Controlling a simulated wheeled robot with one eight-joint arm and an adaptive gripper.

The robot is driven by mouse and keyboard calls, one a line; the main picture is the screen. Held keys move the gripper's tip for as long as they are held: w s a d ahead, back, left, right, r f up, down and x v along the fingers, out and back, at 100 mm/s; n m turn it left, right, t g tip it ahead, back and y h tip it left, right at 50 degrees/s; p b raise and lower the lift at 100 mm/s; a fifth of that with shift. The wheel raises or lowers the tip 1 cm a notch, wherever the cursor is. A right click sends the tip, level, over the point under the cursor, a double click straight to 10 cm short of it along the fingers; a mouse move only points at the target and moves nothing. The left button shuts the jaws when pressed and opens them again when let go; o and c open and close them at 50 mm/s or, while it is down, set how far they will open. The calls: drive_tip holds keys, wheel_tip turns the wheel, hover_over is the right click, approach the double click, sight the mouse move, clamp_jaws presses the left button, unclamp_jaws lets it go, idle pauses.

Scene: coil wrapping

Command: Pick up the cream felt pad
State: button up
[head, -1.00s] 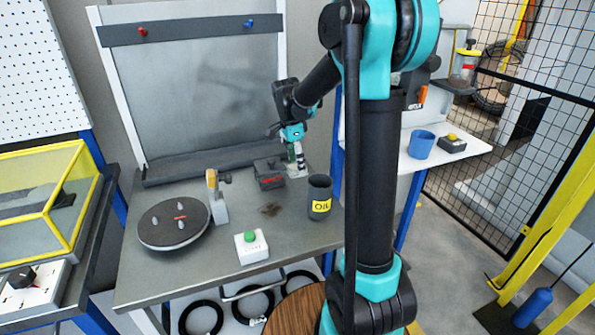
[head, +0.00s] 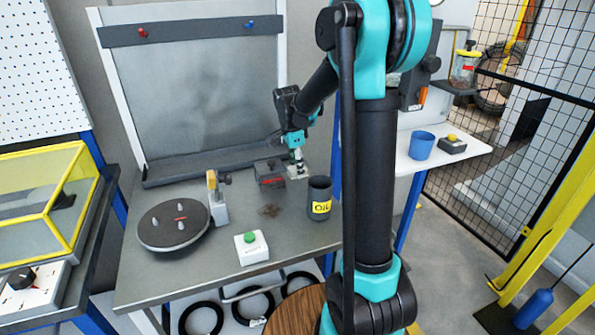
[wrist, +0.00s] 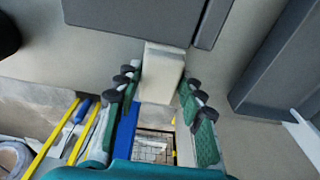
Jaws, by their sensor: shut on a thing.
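The cream felt pad (wrist: 163,72) shows as a pale block in the wrist view, between the two fingertips of my gripper (wrist: 158,90). The green-lined fingers with dark knuckles stand on either side of it, and the gripper is shut on it. In the head view my gripper (head: 297,158) is low over the back right of the workbench, just right of a dark box with a red mark (head: 270,173). The pad is too small and too covered there to make out clearly.
The oil cup (head: 320,198) stands in front of my gripper. A dark round turntable (head: 174,224), an upright clamp-like piece (head: 217,198) and a green-button box (head: 251,247) share the bench (head: 200,270). A back rail (head: 212,163) runs behind.

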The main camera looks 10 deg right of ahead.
drive_tip(key=shift+r, duration=0.15)
wheel_tip(320, 180, up, 20)
idle(0.4)
